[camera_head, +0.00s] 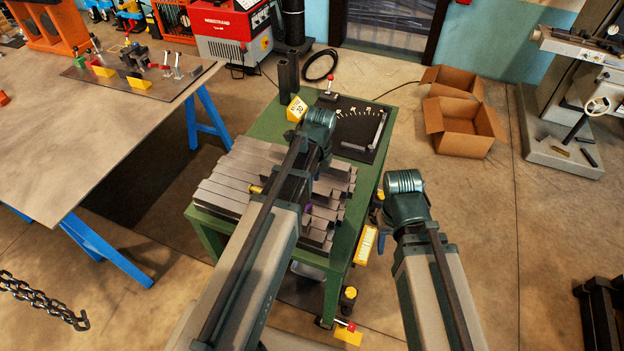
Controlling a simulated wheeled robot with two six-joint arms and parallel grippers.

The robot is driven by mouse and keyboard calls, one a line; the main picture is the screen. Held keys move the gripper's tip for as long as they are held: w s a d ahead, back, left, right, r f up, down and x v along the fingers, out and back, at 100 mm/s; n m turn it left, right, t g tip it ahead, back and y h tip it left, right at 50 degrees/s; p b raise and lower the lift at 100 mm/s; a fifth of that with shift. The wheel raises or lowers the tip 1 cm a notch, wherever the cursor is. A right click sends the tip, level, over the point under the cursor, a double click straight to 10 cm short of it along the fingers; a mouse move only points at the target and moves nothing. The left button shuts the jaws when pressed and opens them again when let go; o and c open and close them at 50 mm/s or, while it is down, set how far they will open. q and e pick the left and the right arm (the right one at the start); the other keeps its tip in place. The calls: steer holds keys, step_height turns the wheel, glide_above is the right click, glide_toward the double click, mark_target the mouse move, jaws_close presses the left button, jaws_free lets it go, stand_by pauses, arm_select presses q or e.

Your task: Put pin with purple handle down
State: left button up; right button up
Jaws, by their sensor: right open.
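A small purple spot (309,209), likely the purple-handled pin, shows among the grey slotted bars (225,190) on the green table, just right of my left forearm. Most of it is hidden, and I cannot tell whether it is held or lying there. My left arm reaches across the bars, its wrist over the table's far part; its fingers are hidden behind the arm. My right gripper (380,215) is at the table's right edge, mostly hidden by its wrist; it is open, apart from the purple spot.
A yellow handle (255,189) shows left of my left arm. A black dial plate (358,128) lies at the back of the green table (270,122). A grey workbench (90,140) stands left. Cardboard boxes (462,125) lie on the floor at right.

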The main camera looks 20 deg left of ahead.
arm_select(q)
steer(key=s+d+r+n+p, duration=0.2)
steer(key=s+d+r+n, duration=0.2)
steer(key=s+d+n, duration=0.8)
steer(key=shift+s+n+p, duration=0.35)
steer(key=shift+s+n, duration=0.65)
steer(key=shift+n, duration=0.1)
steer(key=shift+s+d+n, duration=0.25)
steer(key=shift+s+n, duration=0.1)
steer(key=shift+n, duration=0.15)
steer(key=shift+c, duration=0.3)
arm_select(e)
step_height(320, 180, up, 4)
steer(key=shift+f, duration=0.1)
arm_select(q)
steer(key=shift+w, duration=0.1)
